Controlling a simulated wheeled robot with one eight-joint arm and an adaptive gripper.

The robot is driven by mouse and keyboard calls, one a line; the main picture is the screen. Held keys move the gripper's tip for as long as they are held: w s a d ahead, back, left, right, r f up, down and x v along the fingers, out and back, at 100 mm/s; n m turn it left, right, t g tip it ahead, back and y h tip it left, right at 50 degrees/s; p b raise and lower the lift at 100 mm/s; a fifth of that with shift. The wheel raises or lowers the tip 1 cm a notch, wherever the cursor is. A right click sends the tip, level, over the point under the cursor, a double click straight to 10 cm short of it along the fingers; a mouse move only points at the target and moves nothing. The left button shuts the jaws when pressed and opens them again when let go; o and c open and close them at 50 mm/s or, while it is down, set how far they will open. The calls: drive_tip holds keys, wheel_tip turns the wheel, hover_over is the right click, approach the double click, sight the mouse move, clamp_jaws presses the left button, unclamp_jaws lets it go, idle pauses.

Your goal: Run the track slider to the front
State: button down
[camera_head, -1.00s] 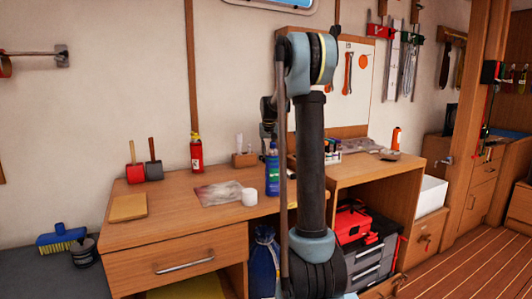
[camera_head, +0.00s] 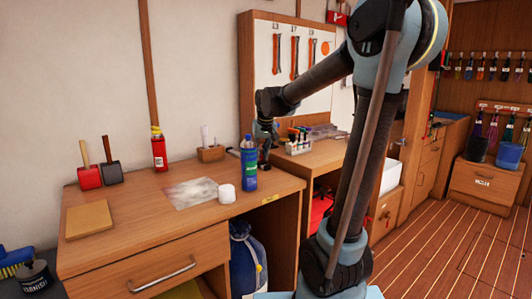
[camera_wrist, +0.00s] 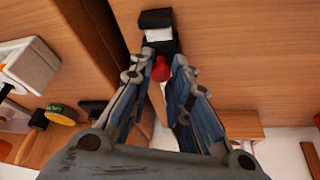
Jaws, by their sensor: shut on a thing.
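In the wrist view a round red knob (camera_wrist: 161,68) sits between my fingertips, beside a dark block with a white band (camera_wrist: 158,32); I take the knob as part of the track slider. My gripper (camera_wrist: 163,62) is shut on the red knob, its fingers closing from both sides. In the head view my gripper (camera_head: 265,155) points down over the bench, just right of the blue bottle (camera_head: 249,162). The slider and its track cannot be made out there.
A rack of small bottles (camera_head: 298,142) stands right of my gripper. The plank floor (camera_head: 450,245) at right is clear.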

drive_tip(key=shift+s+d, duration=0.2)
drive_tip(key=shift+s, duration=0.05)
drive_tip(key=c, duration=1.5)
unclamp_jaws()
drive_tip(key=shift+o, duration=0.2)
drive_tip(key=shift+s+r, duration=0.1)
drive_tip(key=shift+r, duration=0.05)
drive_tip(key=v, duration=1.1)
drive_tip(key=shift+r, duration=0.3)
drive_tip(key=shift+s+d, duration=0.1)
drive_tip(key=shift+s, duration=0.05)
